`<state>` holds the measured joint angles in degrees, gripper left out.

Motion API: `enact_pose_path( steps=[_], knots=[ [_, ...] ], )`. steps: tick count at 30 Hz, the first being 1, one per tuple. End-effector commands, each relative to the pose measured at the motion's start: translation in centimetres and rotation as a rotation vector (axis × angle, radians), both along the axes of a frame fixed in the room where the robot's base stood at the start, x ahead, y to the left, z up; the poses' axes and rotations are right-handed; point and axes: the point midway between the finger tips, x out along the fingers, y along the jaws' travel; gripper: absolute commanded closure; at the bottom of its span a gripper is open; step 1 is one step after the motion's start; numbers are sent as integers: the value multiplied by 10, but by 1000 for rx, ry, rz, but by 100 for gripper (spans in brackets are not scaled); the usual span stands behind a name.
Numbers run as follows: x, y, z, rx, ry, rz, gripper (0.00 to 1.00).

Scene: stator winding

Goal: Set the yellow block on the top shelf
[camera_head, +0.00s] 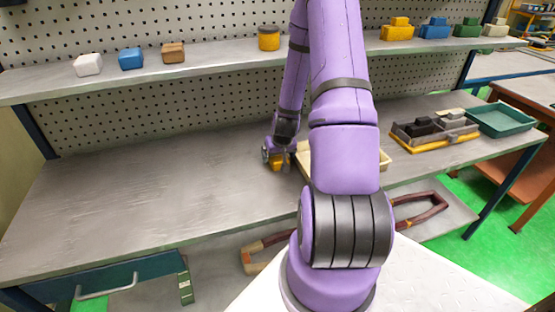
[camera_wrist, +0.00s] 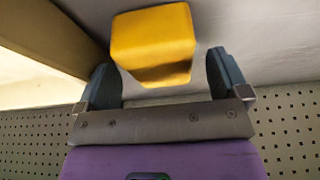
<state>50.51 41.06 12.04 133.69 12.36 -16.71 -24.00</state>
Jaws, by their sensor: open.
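The yellow block (camera_head: 277,165) is on the grey workbench, just left of a cream tray. In the wrist view the yellow block (camera_wrist: 152,35) lies just ahead of and between my two fingers, with a gap on each side. My gripper (camera_head: 276,157) is open around or just short of the block, and its fingers also show in the wrist view (camera_wrist: 160,68). The head view is too small to tell exact contact. The top shelf (camera_head: 215,60) runs along the pegboard above the bench.
The cream tray (camera_head: 385,161), partly hidden by my arm, and a green tray (camera_head: 505,120) are on the bench. The bench's left is clear.

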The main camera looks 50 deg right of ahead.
Motion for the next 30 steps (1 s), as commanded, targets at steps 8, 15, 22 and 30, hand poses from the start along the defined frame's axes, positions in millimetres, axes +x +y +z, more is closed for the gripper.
enact_pose_path(
  steps=[8, 15, 22, 30],
  knots=[
    [7, -4, -18, 0, 0, -1, 6],
    [7, -4, -18, 0, 0, -1, 13],
    [7, -4, -18, 0, 0, 0, 65],
    [7, -4, -17, 0, 0, 0, 70]
  ],
)
